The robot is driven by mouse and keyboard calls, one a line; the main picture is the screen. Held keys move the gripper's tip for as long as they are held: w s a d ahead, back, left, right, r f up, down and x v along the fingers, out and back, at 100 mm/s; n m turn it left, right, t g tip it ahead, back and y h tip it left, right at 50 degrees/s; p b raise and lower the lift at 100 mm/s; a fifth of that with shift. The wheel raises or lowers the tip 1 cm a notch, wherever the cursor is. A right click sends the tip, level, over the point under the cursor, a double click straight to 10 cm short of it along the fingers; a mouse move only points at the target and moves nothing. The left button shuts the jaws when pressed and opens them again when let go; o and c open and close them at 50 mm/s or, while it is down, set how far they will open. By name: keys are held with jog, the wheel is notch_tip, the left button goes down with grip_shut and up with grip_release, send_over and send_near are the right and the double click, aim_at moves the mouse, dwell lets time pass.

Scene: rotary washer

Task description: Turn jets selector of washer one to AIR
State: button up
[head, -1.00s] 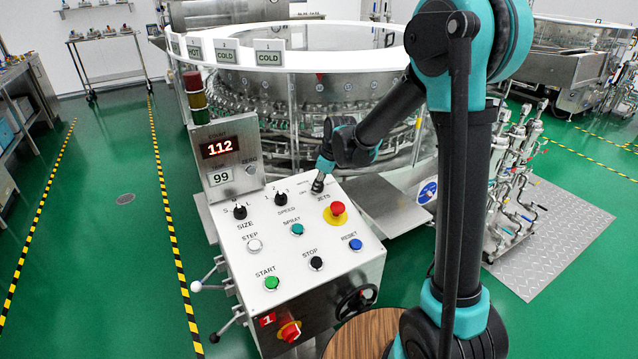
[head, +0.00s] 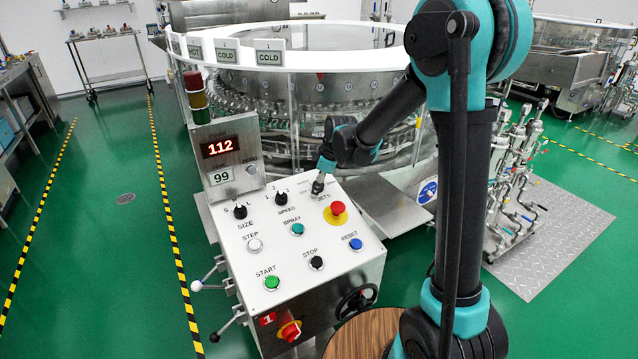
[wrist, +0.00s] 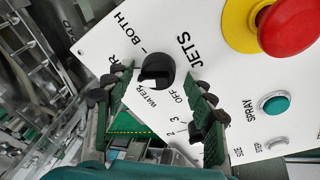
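The jets selector is a round black knob (wrist: 155,70) on the white panel of washer one, beside the word JETS. Its labels OFF, WATER and BOTH are readable in the wrist view; the AIR label is partly covered by a finger, with only its last letter clear. The raised grip of the knob lies roughly across the picture, but I cannot tell which label it points to. My gripper (wrist: 160,80) is open, with one fingertip on each side of the knob and visible gaps. In the head view my gripper (head: 319,182) is over the panel's upper right and mostly hides the knob.
A red emergency button (head: 337,208) on a yellow ring sits close to the jets knob. The speed knob (head: 281,198), size knob (head: 240,211) and teal spray button (head: 297,229) are to its left. The count display (head: 220,147) stands behind the panel.

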jog(key=shift+r, duration=0.1)
jog(key=v, duration=1.1)
jog(key=shift+r, duration=0.4)
jog(key=shift+d, duration=0.15)
jog(key=s+d+f+m+h, duration=0.1)
jog(key=s+d+f+m, duration=0.5)
jog(key=s+d, duration=0.5)
jog(key=s+d+f+m+h, duration=0.2)
jog(key=s+d+f+m, duration=0.5)
jog(key=s+d+m, duration=0.3)
jog(key=s+d, duration=0.1)
jog(key=s, duration=0.1)
jog(key=shift+s+d+t, duration=0.3)
jog(key=shift+d+t, duration=0.05)
jog(key=shift+t, duration=0.05)
